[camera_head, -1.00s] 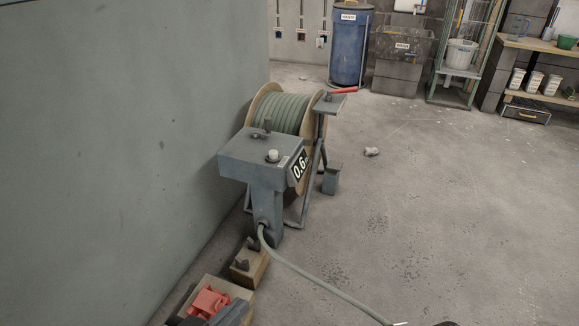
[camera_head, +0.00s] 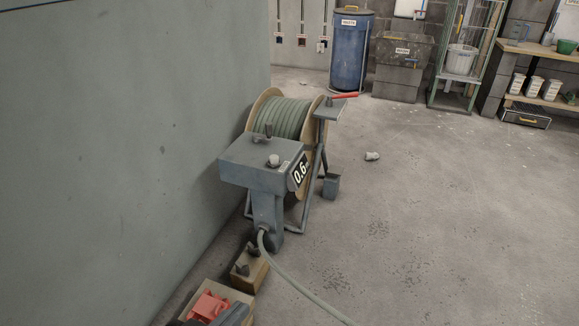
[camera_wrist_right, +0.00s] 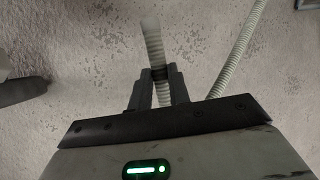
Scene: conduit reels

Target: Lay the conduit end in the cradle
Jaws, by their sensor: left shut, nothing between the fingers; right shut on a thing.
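The ribbed grey-green conduit (camera_head: 300,285) leaves the low front of the grey meter box (camera_head: 252,165) and curves down to the bottom edge in the head view. In the right wrist view, my right gripper (camera_wrist_right: 159,76) is shut around the conduit close to its free end (camera_wrist_right: 150,30), which sticks out past the fingers. The probable cradle, a wooden block with dark upright prongs (camera_head: 262,272), stands on the floor before the box, and no conduit lies in it.
A red object (camera_head: 208,306) sits in a wooden tray at the bottom left. The conduit reel (camera_head: 284,115) stands behind the meter box, close to the grey wall (camera_head: 120,140). A pale lump (camera_head: 372,156) lies on the otherwise clear floor to the right.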

